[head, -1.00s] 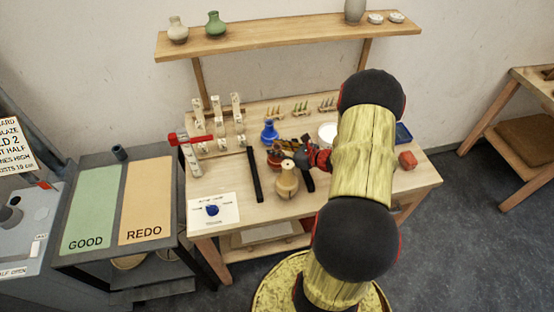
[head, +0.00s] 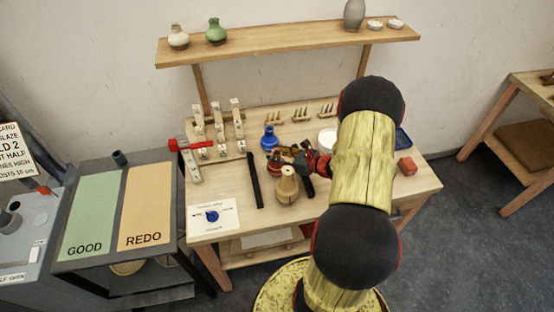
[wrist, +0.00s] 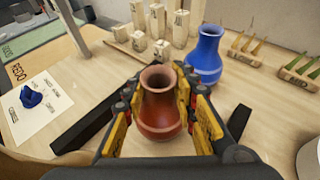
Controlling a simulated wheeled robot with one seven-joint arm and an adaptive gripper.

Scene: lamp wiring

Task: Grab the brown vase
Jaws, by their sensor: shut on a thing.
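The brown vase (wrist: 160,108) is reddish-brown and glossy, with a narrow neck and an open mouth. It stands upright between the two yellow-and-black fingers of my gripper (wrist: 162,98) in the wrist view, and the fingers are shut on it from both sides. In the head view the brown vase (head: 274,158) shows only in part, at the left of my gripper (head: 289,154), behind a tan vase. Its base is partly hidden, so I cannot tell whether it touches the table.
A tan vase (head: 287,187) stands close in front. A blue vase (head: 269,138) stands just behind; it also shows in the wrist view (wrist: 205,55). A black bar (head: 255,178) lies to the left. Pale stands (head: 219,118) and a red block (head: 407,166) are on the table (head: 226,180).

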